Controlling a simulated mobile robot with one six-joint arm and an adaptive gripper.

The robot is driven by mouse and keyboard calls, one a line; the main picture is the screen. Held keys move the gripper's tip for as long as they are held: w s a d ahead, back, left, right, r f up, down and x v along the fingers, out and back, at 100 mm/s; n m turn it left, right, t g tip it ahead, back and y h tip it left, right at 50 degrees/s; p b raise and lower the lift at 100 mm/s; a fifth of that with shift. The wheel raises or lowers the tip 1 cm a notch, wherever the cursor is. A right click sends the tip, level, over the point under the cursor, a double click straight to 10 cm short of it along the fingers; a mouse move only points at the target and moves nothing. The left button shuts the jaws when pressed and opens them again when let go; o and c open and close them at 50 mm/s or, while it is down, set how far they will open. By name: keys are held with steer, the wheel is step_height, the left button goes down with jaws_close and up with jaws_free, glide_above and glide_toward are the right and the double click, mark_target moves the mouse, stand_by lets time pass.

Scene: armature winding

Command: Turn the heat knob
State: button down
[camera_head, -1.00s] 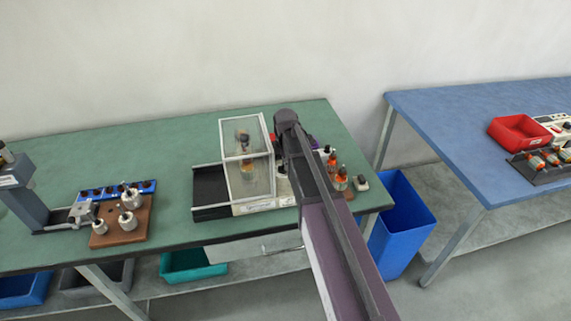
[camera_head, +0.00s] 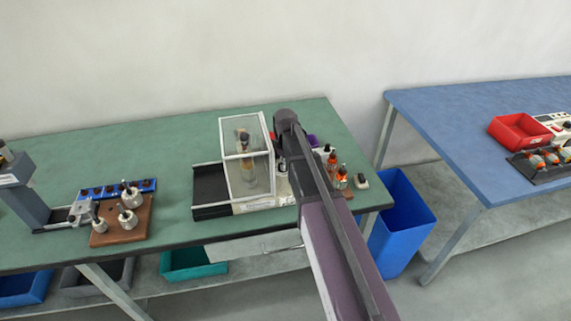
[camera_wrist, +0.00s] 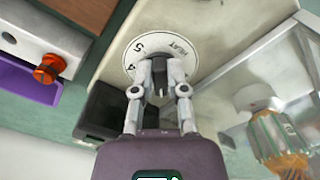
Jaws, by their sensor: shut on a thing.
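The heat dial (camera_wrist: 132,57) is a round white plate with numbers and the word HEAT, in the upper middle of the wrist view. My gripper (camera_wrist: 160,90) is over the dial, its fingers closed together on the small dark heat knob (camera_wrist: 160,91) at the dial's centre. The fingers hide most of the knob. In the head view my arm covers the dial and the gripper. The clear-walled machine (camera_head: 246,203) that carries the dial stands on the green bench, with a wound armature (camera_head: 248,170) inside its case.
The clear case (camera_wrist: 240,88) with a copper-wound armature (camera_wrist: 276,140) is close on the right of the wrist view.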

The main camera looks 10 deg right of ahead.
steer(key=m, duration=0.5)
steer(key=shift+s+a+m, duration=0.15)
steer(key=shift+a+m, duration=0.05)
steer(key=shift+m, duration=0.1)
steer(key=m, duration=0.4)
steer(key=shift+a+m, duration=0.2)
steer(key=shift+m, duration=0.1)
steer(key=c, duration=0.7)
jaws_free()
steer(key=shift+o, duration=0.2)
